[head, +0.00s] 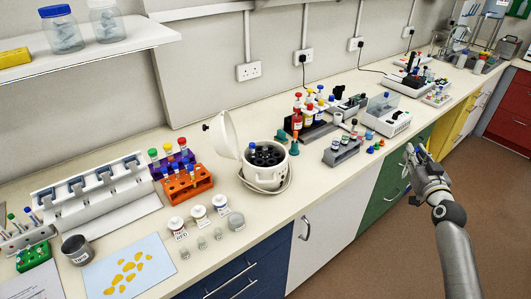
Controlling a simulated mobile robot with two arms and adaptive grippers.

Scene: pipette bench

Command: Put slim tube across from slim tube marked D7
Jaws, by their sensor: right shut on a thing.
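A white centrifuge (248,179) stands open mid-bench, its pale lid (226,136) tilted up at the left. My right gripper (408,155) is past the bench's front edge, well to the right of the centrifuge. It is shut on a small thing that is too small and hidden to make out. My left gripper is not in view.
An orange rack (188,188) and a purple rack of capped tubes stand left of the centrifuge. Small lidded jars (199,216) stand in front of it. A grey rack (342,152) and coloured bottles stand to its right. A shelf (100,40) hangs at upper left.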

